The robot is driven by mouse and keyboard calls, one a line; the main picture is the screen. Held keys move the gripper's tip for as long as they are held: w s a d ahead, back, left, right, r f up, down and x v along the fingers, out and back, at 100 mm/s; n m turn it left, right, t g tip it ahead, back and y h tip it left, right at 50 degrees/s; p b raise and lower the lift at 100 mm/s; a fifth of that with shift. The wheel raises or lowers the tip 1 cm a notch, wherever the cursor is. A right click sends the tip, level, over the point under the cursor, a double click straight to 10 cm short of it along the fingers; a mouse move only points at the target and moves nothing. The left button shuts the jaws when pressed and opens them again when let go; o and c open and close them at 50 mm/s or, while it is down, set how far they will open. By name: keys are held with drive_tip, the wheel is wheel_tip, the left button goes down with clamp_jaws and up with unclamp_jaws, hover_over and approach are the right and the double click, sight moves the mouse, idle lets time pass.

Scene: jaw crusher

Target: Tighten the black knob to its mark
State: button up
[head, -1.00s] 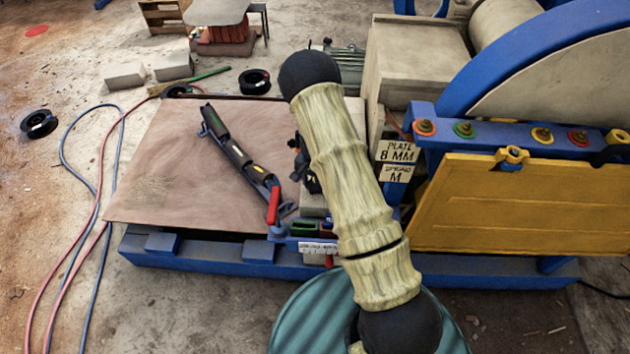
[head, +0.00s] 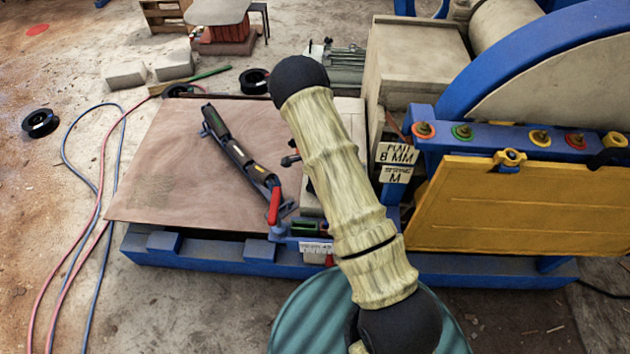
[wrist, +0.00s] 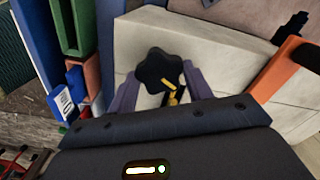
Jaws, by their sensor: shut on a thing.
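The black knob (wrist: 155,68) is a lobed star shape in the wrist view, set against a pale block. My gripper (wrist: 160,84) has its two purplish fingers on either side of the knob and is shut on it. A small yellow pointer or mark (wrist: 173,93) shows at the knob's near side, between the fingers. Whether it lines up with another mark cannot be told. In the head view my arm hides the gripper and most of the area around it.
A pale block (wrist: 225,60) lies behind the knob, and an orange bar (wrist: 285,68) is to the right. Blue and green parts stand at the left. In the head view, a red-handled lever (head: 273,206) and a yellow guard (head: 510,205) flank my arm.

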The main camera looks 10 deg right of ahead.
drive_tip(key=shift+w+r, duration=0.1)
drive_tip(key=shift+w, duration=0.05)
drive_tip(key=o, duration=1)
wheel_tip(320, 180, up, 17)
drive_tip(key=shift+r+b, duration=0.15)
drive_tip(key=shift+b, duration=0.2)
idle(0.4)
